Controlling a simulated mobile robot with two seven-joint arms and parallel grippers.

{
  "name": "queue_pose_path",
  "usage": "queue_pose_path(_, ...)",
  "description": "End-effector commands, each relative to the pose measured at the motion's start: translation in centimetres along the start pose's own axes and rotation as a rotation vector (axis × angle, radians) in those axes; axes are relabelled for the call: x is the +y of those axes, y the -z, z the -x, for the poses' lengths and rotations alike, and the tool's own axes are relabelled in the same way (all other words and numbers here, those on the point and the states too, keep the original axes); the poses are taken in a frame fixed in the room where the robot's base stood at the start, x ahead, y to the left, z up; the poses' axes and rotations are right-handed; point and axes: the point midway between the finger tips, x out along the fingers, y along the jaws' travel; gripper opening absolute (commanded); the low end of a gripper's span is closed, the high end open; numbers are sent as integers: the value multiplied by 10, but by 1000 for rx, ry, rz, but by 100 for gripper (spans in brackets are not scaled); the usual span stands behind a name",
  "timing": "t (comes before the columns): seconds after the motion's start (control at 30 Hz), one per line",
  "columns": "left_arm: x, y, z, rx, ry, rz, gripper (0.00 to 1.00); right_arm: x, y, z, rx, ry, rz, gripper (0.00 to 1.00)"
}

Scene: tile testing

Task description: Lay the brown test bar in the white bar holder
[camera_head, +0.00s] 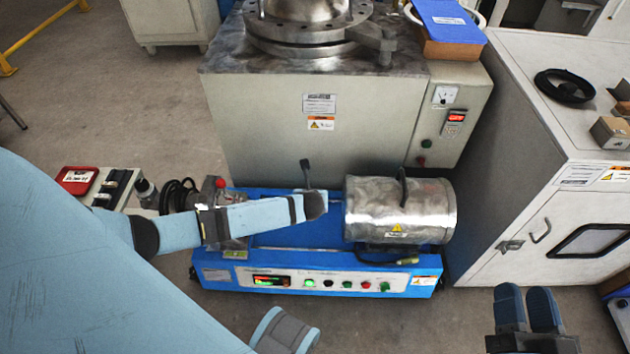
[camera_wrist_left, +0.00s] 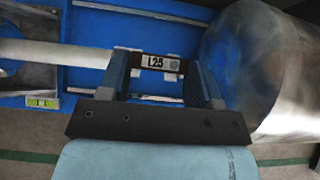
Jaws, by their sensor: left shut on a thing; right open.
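A white rod-like part (camera_wrist_left: 28,52), possibly the bar holder, lies left of the gripper. My right gripper (camera_head: 527,308) is open and empty at the lower right.
A metal cylinder (camera_head: 400,212) stands on the machine's right, close to the left gripper; it also fills the right of the left wrist view (camera_wrist_left: 245,65). A grey cabinet (camera_head: 320,150) stands behind. A white cabinet (camera_head: 500,120) with small boxes stands right.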

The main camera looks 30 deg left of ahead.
Motion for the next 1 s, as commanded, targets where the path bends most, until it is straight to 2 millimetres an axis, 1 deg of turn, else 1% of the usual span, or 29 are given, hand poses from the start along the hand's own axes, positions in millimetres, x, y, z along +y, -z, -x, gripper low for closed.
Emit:
queue_pose_path(0.57,0,19,-19,0,1,-1,32,7,-46,3,-142,13,-5,42)
queue_pose_path(1.0,0,36,-36,1,0,0,32,15,-80,5,-236,30,31,42)
